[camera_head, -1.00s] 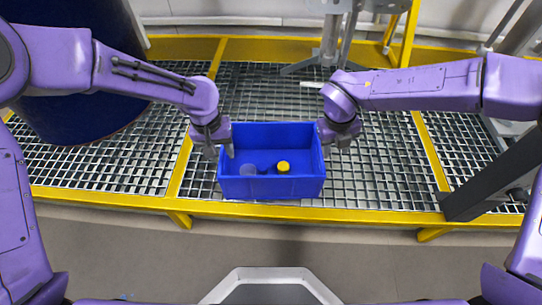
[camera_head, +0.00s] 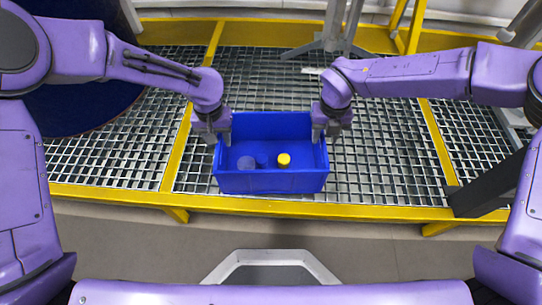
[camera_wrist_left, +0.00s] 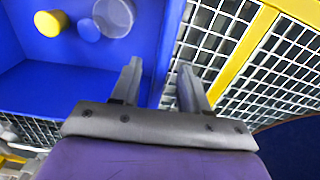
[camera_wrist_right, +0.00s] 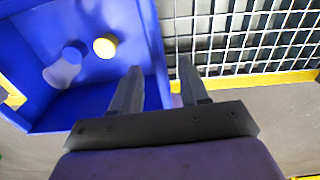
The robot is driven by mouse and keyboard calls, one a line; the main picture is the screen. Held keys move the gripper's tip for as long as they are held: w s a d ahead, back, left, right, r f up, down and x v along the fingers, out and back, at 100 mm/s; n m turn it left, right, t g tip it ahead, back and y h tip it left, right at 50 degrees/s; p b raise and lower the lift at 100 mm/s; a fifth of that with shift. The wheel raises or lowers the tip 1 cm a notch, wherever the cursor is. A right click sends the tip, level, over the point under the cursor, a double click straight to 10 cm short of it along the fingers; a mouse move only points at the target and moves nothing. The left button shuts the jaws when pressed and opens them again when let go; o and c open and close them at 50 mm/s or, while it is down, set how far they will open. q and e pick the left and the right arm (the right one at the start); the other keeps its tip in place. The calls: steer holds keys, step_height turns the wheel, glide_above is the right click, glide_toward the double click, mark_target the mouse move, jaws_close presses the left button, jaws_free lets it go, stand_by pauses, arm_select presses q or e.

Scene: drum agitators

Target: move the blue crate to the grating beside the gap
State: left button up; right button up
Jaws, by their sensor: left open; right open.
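The blue crate (camera_head: 270,182) stands upright on the metal grating near its yellow front edge. Inside it are a yellow-topped item (camera_head: 284,160) and a translucent bluish one (camera_head: 246,163). My left gripper (camera_head: 217,138) is open at the crate's left wall; in the left wrist view its fingers (camera_wrist_left: 158,88) lie on either side of the wall rim. My right gripper (camera_head: 326,134) is open at the right wall; in the right wrist view its fingers (camera_wrist_right: 161,90) lie on either side of that wall. I cannot tell whether the fingers touch the walls.
The grating (camera_head: 385,160) has yellow frame bars and is open to the right of the crate. A large dark blue drum (camera_head: 85,100) stands at the left. A grey metal stand (camera_head: 335,35) is behind. A dark slanted beam (camera_head: 490,185) is at the right.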

mark_target(324, 139)
arm_select(q)
steer(key=shift+f, duration=2.25)
arm_select(e)
steer(key=shift+f, duration=2.2)
arm_select(q)
jaws_close()
arm_select(e)
jaws_close()
